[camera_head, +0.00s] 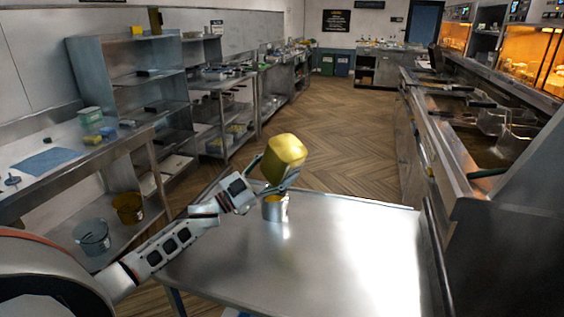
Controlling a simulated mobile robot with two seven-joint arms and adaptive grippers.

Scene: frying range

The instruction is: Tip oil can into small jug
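The yellow oil can (284,156) is held up by my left gripper (275,176), whose fingers are closed around its lower side. The can is tilted above the small metal jug (275,208), which stands upright on the steel table near its far left edge. Something yellowish shows at the jug's mouth, and I cannot tell whether it is oil or a reflection. The can's opening is not visible. The gripper and can partly cover the space just above the jug. My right gripper is not in view.
The steel table (340,235) is bare to the right of the jug. Steel shelving and a bench with a blue cloth (46,162) stand on the left, with buckets (128,208) below. Fryers (490,135) line the right side. The floor beyond the table is open.

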